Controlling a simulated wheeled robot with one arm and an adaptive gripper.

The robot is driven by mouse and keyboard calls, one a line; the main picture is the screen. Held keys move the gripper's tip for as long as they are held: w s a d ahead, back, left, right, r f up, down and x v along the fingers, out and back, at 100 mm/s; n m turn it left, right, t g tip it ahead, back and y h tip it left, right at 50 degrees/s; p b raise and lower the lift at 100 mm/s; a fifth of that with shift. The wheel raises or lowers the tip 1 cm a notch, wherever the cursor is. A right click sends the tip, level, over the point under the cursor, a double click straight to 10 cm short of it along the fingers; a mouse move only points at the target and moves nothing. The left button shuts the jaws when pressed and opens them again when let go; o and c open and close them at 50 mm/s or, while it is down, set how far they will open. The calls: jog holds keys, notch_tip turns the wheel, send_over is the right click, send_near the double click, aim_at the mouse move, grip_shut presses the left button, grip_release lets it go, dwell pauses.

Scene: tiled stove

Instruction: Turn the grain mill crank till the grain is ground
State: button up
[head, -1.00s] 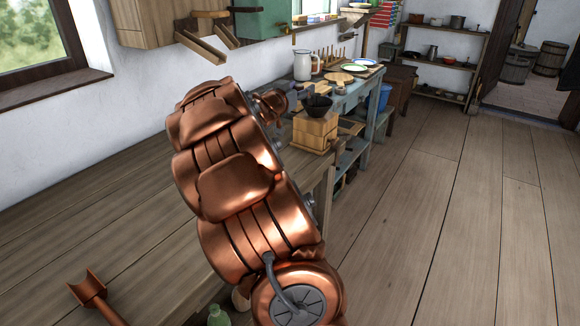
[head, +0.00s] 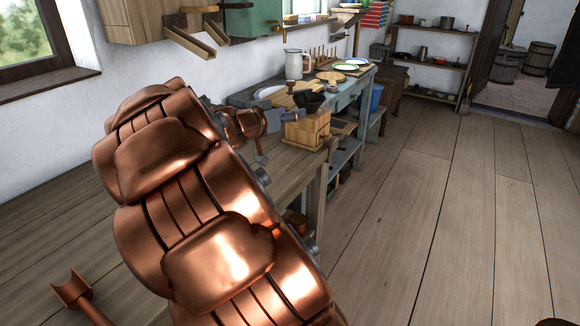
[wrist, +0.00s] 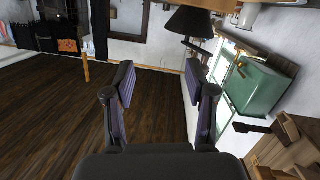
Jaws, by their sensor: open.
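A dark cone (wrist: 188,22), apparently the hopper, shows above the fingers there.
Behind the mill on the bench (head: 352,87) are a white jug (head: 293,64), plates and boards. A green cabinet (head: 268,18) hangs on the wall, also seen in the wrist view (wrist: 262,92).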

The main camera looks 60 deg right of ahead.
jog(key=s+a+f+n+g+y+b, duration=0.1)
jog(key=s+a+f+n+y, duration=0.1)
jog(key=s+a+f, duration=0.4)
jog(key=shift+a+f+n+y, duration=0.3)
jog(key=shift+a+f+y, duration=0.6)
jog(key=shift+a+f, duration=0.3)
jog(key=shift+c, duration=0.5)
